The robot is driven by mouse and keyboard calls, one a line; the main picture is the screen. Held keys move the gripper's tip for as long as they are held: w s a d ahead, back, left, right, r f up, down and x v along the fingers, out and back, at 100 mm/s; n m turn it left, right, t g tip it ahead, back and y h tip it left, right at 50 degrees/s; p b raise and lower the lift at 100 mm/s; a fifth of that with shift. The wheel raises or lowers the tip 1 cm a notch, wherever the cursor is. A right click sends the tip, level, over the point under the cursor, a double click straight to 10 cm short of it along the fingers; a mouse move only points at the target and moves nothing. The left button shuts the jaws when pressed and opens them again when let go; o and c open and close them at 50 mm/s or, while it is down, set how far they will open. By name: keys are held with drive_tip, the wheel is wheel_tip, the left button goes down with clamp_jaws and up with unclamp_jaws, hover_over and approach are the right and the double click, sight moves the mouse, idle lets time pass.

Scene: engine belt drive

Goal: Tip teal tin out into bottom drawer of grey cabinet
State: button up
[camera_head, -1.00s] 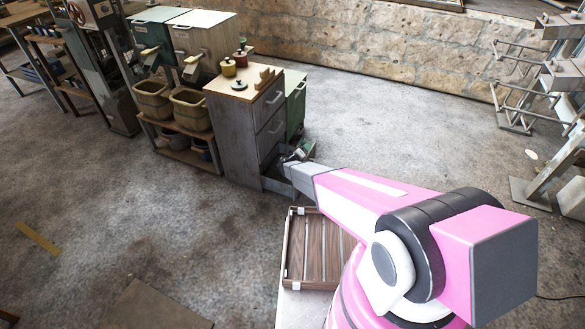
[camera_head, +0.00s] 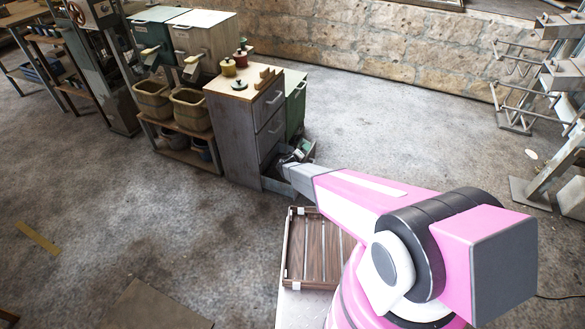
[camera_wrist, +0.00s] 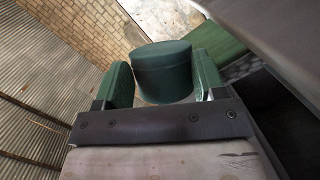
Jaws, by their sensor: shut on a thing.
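The grey cabinet (camera_head: 232,140) stands left of my arm in the head view, with small pots on its top. Its bottom drawer (camera_head: 276,185) is pulled out at floor level, partly hidden by my arm. My gripper (camera_head: 294,158) is low beside the cabinet front, at the open drawer. In the wrist view the teal tin (camera_wrist: 162,72) sits between the two green fingers of my gripper (camera_wrist: 163,88), which is shut on it. The tin's round, flat end shows. Its contents and its exact tilt in the room cannot be told.
A green cabinet (camera_head: 296,100) stands just behind the grey one. A rack with tan bins (camera_head: 190,108) is to its left. A wooden slatted tray (camera_head: 316,250) lies in front of me. The floor at left is mostly clear.

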drive_tip(key=shift+a+r+n+h, duration=0.15)
drive_tip(key=shift+r+n+h, duration=0.15)
drive_tip(key=shift+n, duration=0.5)
idle(0.8)
drive_tip(key=shift+a+r+n+t+h, duration=0.15)
drive_tip(key=shift+a+n+t, duration=0.05)
drive_tip(key=shift+a+n, duration=0.2)
drive_tip(key=shift+a+r+n+t+h, duration=0.1)
drive_tip(key=shift+a+n+t+h, duration=0.1)
drive_tip(key=shift+a+n, duration=0.2)
idle(0.5)
drive_tip(key=shift+w+a+f+n+t+p, duration=0.1)
drive_tip(key=shift+a+f+n+t+p, duration=0.15)
drive_tip(key=shift+f+n, duration=0.35)
idle(0.7)
drive_tip(key=shift+a+r+n+t, duration=0.1)
drive_tip(key=shift+r+n+t, duration=0.2)
drive_tip(key=shift+n, duration=0.5)
idle(0.3)
